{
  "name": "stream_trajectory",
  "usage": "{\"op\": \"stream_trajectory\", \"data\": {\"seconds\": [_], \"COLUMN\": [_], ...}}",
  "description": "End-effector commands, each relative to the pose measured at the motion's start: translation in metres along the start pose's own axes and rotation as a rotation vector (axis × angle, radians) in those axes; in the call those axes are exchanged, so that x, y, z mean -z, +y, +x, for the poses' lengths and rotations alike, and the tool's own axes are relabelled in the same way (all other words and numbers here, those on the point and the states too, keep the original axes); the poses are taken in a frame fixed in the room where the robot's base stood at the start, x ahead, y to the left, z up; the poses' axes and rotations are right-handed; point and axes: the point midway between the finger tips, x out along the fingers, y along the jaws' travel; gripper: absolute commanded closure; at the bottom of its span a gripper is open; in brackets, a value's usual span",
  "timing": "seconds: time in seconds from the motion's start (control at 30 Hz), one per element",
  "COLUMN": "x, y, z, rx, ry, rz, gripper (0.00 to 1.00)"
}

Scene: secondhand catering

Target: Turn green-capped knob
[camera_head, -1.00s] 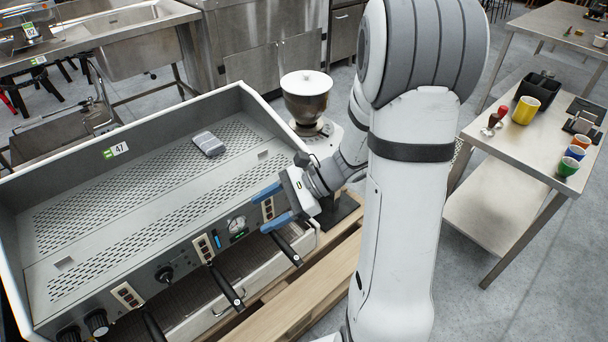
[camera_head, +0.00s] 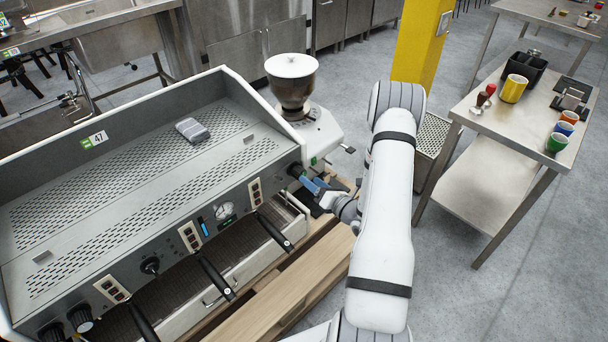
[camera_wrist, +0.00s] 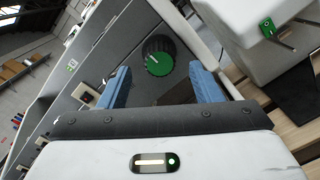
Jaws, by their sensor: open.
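The green-capped knob (camera_wrist: 158,62) shows in the wrist view as a ribbed black knob with a green face and a pale pointer line. It sits on the front panel of the espresso machine (camera_head: 150,215). In the head view the dark knob (camera_head: 295,170) is at the panel's right end; its green face is not visible there. My gripper (camera_wrist: 159,72) is open, with one blue finger to each side of the knob in the wrist view. The fingers appear short of it, with no contact visible. In the head view my gripper (camera_head: 316,186) is just right of the knob.
A coffee grinder (camera_head: 292,85) stands close behind my gripper. Portafilter handles (camera_head: 275,232) jut from the machine's front. A wooden pallet (camera_head: 290,285) lies below. A steel table (camera_head: 480,125) with several cups stands right, and a yellow pillar (camera_head: 420,45) behind.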

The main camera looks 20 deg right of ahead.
Motion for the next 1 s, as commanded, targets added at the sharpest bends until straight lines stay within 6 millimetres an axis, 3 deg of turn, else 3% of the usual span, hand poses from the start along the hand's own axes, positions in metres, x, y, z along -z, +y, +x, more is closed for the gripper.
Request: {"op": "stream_trajectory", "data": {"seconds": [0.1, 0.3, 0.67, 1.0], "x": [0.001, 0.001, 0.000, 0.000], "y": [0.001, 0.001, 0.000, 0.000], "z": [0.021, 0.045, 0.052, 0.051], "rx": [-0.004, -0.002, -0.001, 0.000], "ry": [0.003, 0.002, 0.003, 0.002], "rz": [-0.002, -0.001, -0.001, -0.001], "gripper": [0.42, 0.42, 0.42, 0.69]}}
